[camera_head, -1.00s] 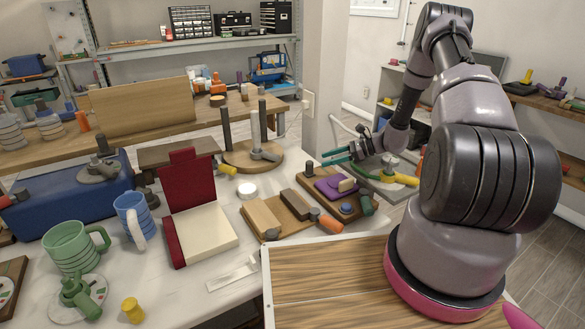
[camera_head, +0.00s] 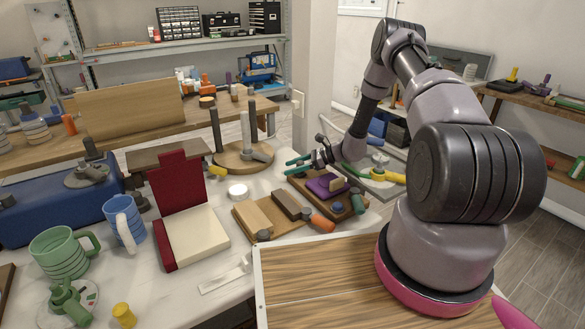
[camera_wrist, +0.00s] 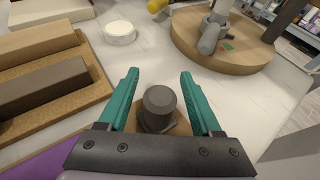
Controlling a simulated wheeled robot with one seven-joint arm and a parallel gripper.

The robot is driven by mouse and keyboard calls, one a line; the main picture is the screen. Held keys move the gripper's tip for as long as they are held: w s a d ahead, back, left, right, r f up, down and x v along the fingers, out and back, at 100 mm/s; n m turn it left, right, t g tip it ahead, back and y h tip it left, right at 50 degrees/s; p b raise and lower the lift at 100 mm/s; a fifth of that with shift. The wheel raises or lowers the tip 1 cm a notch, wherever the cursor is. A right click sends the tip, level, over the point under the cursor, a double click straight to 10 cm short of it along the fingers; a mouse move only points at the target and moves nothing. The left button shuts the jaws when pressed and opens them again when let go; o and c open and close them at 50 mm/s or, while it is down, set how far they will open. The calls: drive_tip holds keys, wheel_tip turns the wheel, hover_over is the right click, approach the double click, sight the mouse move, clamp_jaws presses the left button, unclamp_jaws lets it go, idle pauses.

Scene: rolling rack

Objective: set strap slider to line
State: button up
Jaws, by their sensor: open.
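A pale flat strip (camera_head: 222,279) with a small raised piece at its right end lies on the white table near the front edge; it may be the strap, but I cannot tell its slider or line for sure. My gripper (camera_head: 299,165) has teal fingers and is over the far end of the board with the purple block. In the wrist view my gripper (camera_wrist: 160,88) is open, with a dark grey round knob (camera_wrist: 159,104) on a small wooden base between and below its fingers. I cannot tell whether the fingers touch it.
The purple block (camera_head: 326,186) and a wooden board with tan and brown blocks (camera_head: 270,216) are close by. A round base with upright posts (camera_head: 233,158) stands behind. A white disc (camera_head: 238,191), red-backed stand (camera_head: 181,184) and mugs (camera_head: 62,252) are to the left.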

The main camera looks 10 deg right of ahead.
clamp_jaws()
idle(1.3)
